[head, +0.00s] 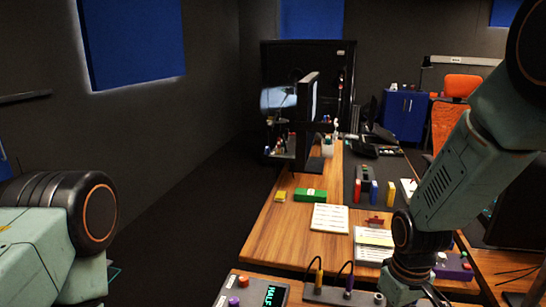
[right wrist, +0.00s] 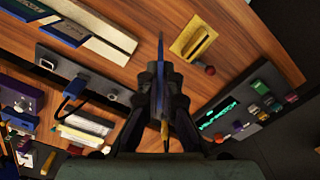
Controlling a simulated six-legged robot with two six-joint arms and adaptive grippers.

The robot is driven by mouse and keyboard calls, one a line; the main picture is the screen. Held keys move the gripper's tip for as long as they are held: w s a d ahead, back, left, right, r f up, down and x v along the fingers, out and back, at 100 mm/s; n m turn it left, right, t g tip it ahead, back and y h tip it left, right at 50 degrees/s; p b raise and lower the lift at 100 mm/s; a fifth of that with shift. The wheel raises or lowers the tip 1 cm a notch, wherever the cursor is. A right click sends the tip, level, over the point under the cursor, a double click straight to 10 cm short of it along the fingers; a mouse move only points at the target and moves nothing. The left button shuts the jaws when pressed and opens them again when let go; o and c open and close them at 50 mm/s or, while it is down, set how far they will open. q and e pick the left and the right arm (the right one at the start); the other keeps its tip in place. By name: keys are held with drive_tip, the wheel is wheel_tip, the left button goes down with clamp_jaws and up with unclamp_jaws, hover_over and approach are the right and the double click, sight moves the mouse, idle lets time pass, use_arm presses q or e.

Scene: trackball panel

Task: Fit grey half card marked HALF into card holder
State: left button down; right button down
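In the right wrist view my right gripper (right wrist: 162,85) has its dark fingers close together on a thin blue-grey piece (right wrist: 160,50), seen edge on. Its face and any HALF mark are hidden, so I cannot confirm that it is the half card. In the head view my right arm reaches down at the right, and its gripper is mostly cut off at the bottom edge. I cannot pick out the card holder for sure. A yellow slotted piece (right wrist: 193,38) lies on the wood ahead of the gripper. My left arm shows at the left, its gripper outside the picture.
A grey panel (head: 240,290) has a green HALF display (head: 271,296); buttons also line the panel in the wrist view (right wrist: 240,100). A dark bar (head: 330,294) carries looped cables. A green box (head: 310,195) and white sheets (head: 330,218) lie on the wooden desk (head: 270,245).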

drive_tip(key=shift+s+a+r+m+b, duration=0.1)
drive_tip(key=shift+s+a+m+b, duration=0.3)
drive_tip(key=shift+a+m+b, duration=0.4)
drive_tip(key=shift+s+a+m+b, duration=0.45)
drive_tip(key=shift+a+b, duration=0.4)
drive_tip(key=shift+b, duration=0.2)
drive_tip(key=shift+s+a+r+m+b, duration=0.1)
drive_tip(key=shift+s+a+m+b, duration=0.3)
drive_tip(key=shift+a+m+b, duration=0.4)
